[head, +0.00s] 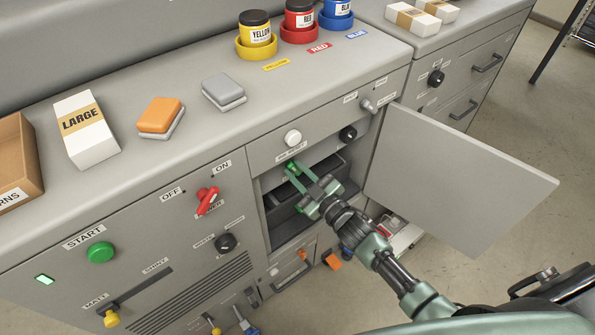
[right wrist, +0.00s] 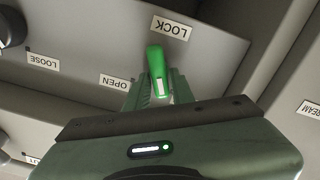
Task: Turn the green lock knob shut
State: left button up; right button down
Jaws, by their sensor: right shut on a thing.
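The green lock knob (head: 290,167) is inside the open compartment in the head view. In the right wrist view the knob (right wrist: 156,61) is a green handle, its upper end close to the LOCK label (right wrist: 171,27). The OPEN label (right wrist: 115,82) is to its lower left. My right gripper (head: 299,177) reaches into the compartment and is shut on the knob. In the right wrist view its fingers (right wrist: 154,92) come up from below to the knob's lower part and partly hide it. My left gripper is not in view.
The compartment's door (head: 460,180) stands wide open to the right of my right arm. A grey drawer-like part (head: 285,213) is below the knob. A LOOSE label (right wrist: 42,61) is left of OPEN.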

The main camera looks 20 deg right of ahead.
jog(key=shift+s+a+f+n+b, duration=0.1)
jog(key=shift+n+b, duration=0.05)
jog(key=shift+n, duration=0.7)
jog(key=shift+a+f+n+b, duration=0.1)
jog(key=shift+n+b, duration=0.05)
jog(key=shift+n, duration=0.7)
jog(key=c, duration=1.2)
grip_release()
jog(key=shift+r, duration=0.1)
jog(key=v, duration=0.7)
jog(key=shift+s+d+b, duration=0.2)
jog(key=shift+s+b, duration=0.15)
jog(key=shift+b, duration=0.1)
